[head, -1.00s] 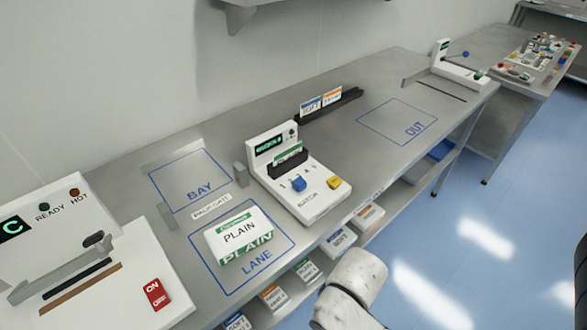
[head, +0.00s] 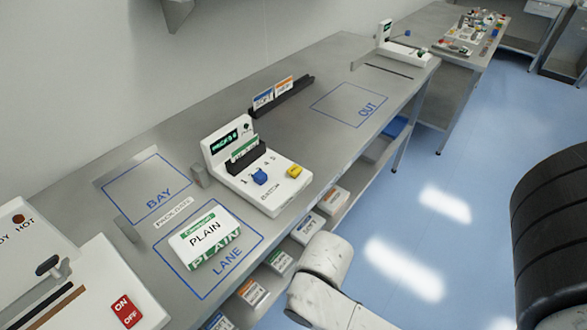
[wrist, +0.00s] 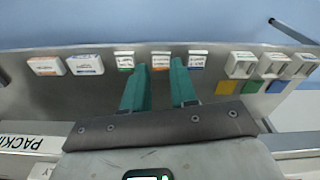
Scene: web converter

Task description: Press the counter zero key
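A white counter machine (head: 258,190) stands on the grey bench, right of the lane square. It has a lit green display (head: 224,140), a blue knob (head: 260,178) and a yellow key (head: 294,171) at its right front corner. Any lettering on the yellow key is too small to read, so I cannot confirm which key is the zero key. My gripper (wrist: 159,68) shows only in the wrist view, where its two teal fingers stand apart with nothing visibly held. They point toward a row of small packs, and the machine's keys are not recognisable there.
A pack marked PLAIN (head: 205,237) sits in the LANE square. A red ON/OFF switch (head: 126,311) is on the white unit at lower left. A black card rack (head: 282,98) stands behind the counter. Packs line a shelf below the bench edge.

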